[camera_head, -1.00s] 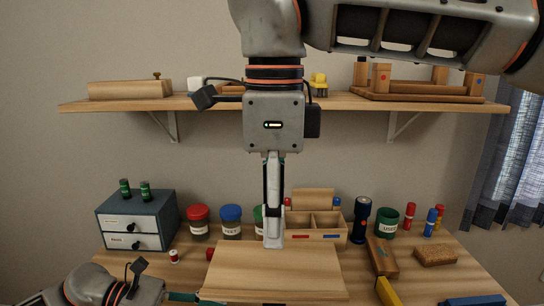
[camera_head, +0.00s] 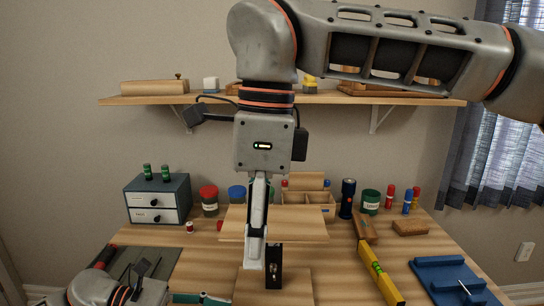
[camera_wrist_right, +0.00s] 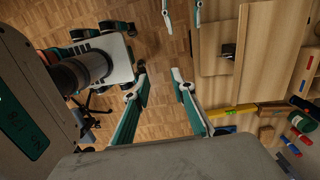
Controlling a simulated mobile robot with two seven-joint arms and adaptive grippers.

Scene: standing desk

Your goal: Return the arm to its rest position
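My right arm reaches in from the right across the top of the head view and bends down. Its gripper (camera_head: 253,262) points downward in front of the raised wooden board (camera_head: 305,227) on the desk. The right wrist view shows its two teal-and-white fingers (camera_wrist_right: 159,78) spread apart, with nothing between them and floor behind. My left arm lies low at the bottom left of the head view, its teal gripper (camera_head: 203,298) partly cut off at the lower edge. Two separated fingertips (camera_wrist_right: 182,12) at the top of the right wrist view look like the left gripper's.
The desk (camera_head: 205,262) holds a drawer box (camera_head: 157,200), lidded jars (camera_head: 209,202), a wooden organiser (camera_head: 318,204), a flashlight (camera_head: 347,199), a yellow level (camera_head: 380,274) and a blue piece (camera_head: 450,279). A shelf (camera_head: 235,99) crosses the wall behind the right arm.

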